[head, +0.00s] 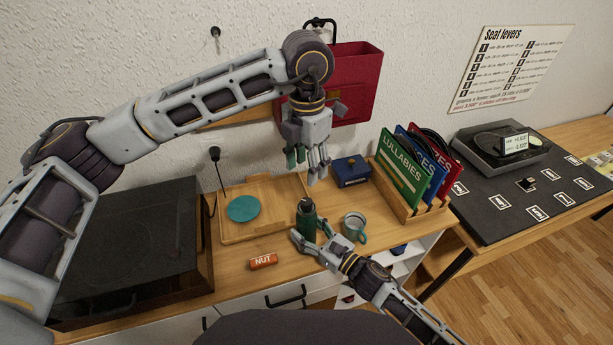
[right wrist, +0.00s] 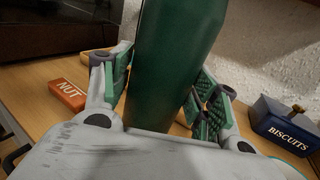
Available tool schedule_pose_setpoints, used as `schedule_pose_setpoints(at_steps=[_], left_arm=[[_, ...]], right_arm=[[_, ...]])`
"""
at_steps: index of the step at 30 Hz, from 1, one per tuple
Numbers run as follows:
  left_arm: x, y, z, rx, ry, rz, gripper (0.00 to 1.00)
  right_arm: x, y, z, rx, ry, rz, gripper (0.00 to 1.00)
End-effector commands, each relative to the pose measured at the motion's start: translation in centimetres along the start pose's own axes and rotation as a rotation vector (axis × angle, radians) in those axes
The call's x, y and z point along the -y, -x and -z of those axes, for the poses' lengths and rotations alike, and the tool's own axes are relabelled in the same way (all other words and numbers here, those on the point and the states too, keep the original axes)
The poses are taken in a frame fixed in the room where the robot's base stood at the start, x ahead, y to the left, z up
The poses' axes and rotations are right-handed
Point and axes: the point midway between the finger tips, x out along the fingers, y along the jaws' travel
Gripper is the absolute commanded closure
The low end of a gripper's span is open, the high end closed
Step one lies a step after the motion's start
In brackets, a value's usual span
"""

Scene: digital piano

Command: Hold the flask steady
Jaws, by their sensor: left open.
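The dark green flask (head: 306,222) stands upright on the desk in the head view, its dark top uncovered. It fills the middle of the right wrist view (right wrist: 172,60). My right gripper (head: 309,236) is low at the flask's body, with a green-padded finger on each side; in the right wrist view (right wrist: 160,95) both pads appear to press on it. My left gripper (head: 316,178) hangs above and slightly right of the flask, fingers pointing down, open and empty, apart from the flask.
A grey mug (head: 354,224) stands close right of the flask. A wooden tray (head: 279,191) with a teal disc (head: 243,208) lies behind left. A NUT bar (head: 263,261) lies in front left. A blue biscuit tin (head: 351,171) and folder rack (head: 415,212) stand behind right.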

Motion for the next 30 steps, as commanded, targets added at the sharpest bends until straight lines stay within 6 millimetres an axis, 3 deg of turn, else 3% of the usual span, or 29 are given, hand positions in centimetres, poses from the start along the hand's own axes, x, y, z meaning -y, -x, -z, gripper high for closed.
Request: schedule_pose_setpoints(at_steps=[3,16,30], left_arm=[[0.0,0.0,0.0,0.000,0.000,0.000,0.50],[0.0,0.0,0.0,0.000,0.000,0.000,0.50],[0.0,-0.1,0.0,0.000,0.000,0.000,0.50]], right_arm=[[0.0,0.0,0.0,0.000,0.000,0.000,0.23],[0.0,0.2,0.0,0.000,0.000,0.000,0.23],[0.0,2.2,0.1,-0.001,0.000,0.000,0.23]])
